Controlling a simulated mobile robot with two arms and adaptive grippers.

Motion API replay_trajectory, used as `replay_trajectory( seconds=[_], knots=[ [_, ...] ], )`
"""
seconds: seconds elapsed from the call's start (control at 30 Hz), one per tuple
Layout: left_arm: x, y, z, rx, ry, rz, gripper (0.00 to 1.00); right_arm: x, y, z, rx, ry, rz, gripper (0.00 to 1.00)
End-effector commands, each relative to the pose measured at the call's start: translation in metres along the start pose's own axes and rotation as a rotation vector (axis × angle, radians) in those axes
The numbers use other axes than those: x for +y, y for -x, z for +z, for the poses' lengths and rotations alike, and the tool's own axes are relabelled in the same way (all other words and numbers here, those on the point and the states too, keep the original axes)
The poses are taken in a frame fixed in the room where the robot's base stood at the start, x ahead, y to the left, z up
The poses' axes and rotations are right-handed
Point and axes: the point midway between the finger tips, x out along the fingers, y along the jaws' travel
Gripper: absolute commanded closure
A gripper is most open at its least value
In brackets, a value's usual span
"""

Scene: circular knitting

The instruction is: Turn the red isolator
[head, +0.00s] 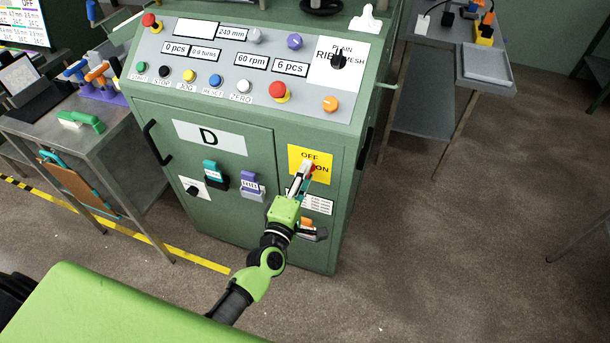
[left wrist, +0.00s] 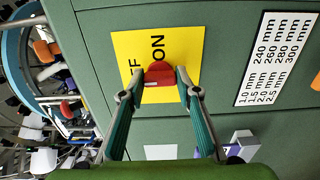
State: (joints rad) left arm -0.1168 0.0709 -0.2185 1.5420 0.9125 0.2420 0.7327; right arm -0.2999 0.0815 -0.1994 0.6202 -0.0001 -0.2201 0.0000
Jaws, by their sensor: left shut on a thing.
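The red isolator (head: 312,169) sits on a yellow plate (head: 295,152) marked OFF and ON, on the front of the green machine cabinet. It also shows in the left wrist view (left wrist: 159,72), where the ON lettering is clear and the OFF is partly covered. My left gripper (head: 305,172) reaches up to it from below. In the left wrist view its two fingers (left wrist: 157,82) are on either side of the red knob, closed on it. The gripper partly hides the isolator in the head view, and its exact angle is hard to tell. My right gripper is not seen.
Above is a sloped control panel (head: 180,57) with several buttons and knobs. A size label (left wrist: 277,60) is beside the yellow plate. Teal and purple holders (head: 250,185) stick out from the cabinet. A side table (head: 60,140) stands left; open floor lies right.

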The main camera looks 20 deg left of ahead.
Motion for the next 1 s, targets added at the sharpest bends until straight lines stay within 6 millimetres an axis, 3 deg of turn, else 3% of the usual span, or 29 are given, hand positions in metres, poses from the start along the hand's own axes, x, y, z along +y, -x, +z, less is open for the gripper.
replay_trajectory(
  seconds=[0.1, 0.13, 0.2, 0.63, 1.0],
  knots=[
    [0.001, 0.0, -0.001, 0.002, 0.001, 0.001, 0.91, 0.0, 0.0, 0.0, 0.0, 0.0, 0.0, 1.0],
    [0.001, 0.0, -0.001, 0.002, 0.001, 0.001, 0.65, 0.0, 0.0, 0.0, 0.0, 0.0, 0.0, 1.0],
    [0.0, 0.0, -0.001, 0.002, 0.001, 0.001, 0.53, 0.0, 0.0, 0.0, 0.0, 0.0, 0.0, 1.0],
    [-0.001, 0.009, 0.0, 0.0, -0.001, -0.002, 0.53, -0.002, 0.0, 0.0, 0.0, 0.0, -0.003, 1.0],
    [-0.001, 0.082, 0.0, 0.0, -0.002, -0.003, 0.53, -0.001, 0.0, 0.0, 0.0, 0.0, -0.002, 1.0]
  ],
)
